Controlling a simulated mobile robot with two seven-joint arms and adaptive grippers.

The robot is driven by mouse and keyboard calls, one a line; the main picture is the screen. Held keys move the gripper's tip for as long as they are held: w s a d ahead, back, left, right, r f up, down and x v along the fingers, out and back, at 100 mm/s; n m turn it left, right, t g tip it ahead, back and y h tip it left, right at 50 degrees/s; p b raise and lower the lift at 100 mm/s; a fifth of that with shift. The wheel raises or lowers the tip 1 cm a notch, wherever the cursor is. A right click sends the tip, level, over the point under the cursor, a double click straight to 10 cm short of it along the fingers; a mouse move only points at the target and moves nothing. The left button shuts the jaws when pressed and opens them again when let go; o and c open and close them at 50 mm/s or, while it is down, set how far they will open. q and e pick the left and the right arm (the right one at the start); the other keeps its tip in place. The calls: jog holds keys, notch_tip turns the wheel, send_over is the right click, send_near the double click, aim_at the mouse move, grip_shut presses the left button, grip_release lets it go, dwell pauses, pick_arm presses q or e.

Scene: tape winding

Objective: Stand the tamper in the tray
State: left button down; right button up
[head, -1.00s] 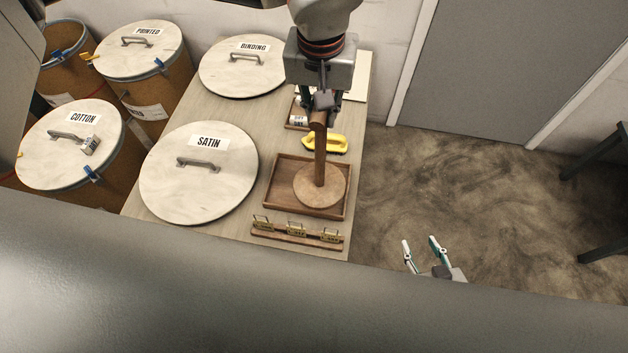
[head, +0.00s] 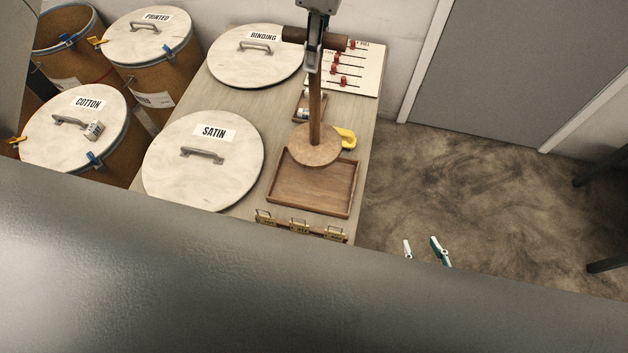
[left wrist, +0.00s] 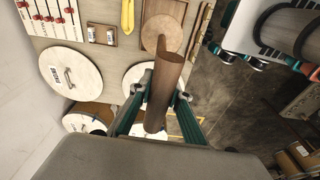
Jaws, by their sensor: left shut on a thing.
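The tamper has a wooden shaft, a dark crossbar handle (head: 328,40) and a round wooden foot (head: 315,146). My left gripper (head: 313,45) is shut on its handle. In the left wrist view the dark handle (left wrist: 167,85) lies between the fingers of the gripper (left wrist: 165,98). The tamper hangs roughly upright, foot down. In the head view the foot overlaps the back edge of the wooden tray (head: 310,190); it seems to be above the tray, but the height is hard to tell. The tray looks empty. My right gripper (head: 427,250) is open and empty, right of the table.
A yellow-handled object (head: 346,138) lies behind the tray, partly hidden. A row of brass pieces on a wooden strip (head: 300,226) stands in front. The SATIN lid (head: 205,165) is left of the tray. A board with red knobs (head: 355,75) is at the back.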

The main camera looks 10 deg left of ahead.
pick_arm(q)
send_near(314, 122)
jog(key=shift+n, duration=0.3)
jog(key=f, duration=0.2)
jog(key=w+a+f, duration=0.1)
jog(key=f, duration=0.3)
jog(key=shift+w+a, duration=0.25)
jog(key=shift+f, duration=2.65)
jog(key=shift+f+b, duration=0.1)
jog(key=shift+b, duration=0.2)
jog(key=c, duration=2.3)
grip_release()
jog(key=shift+f, duration=0.15)
jog(key=o, duration=0.4)
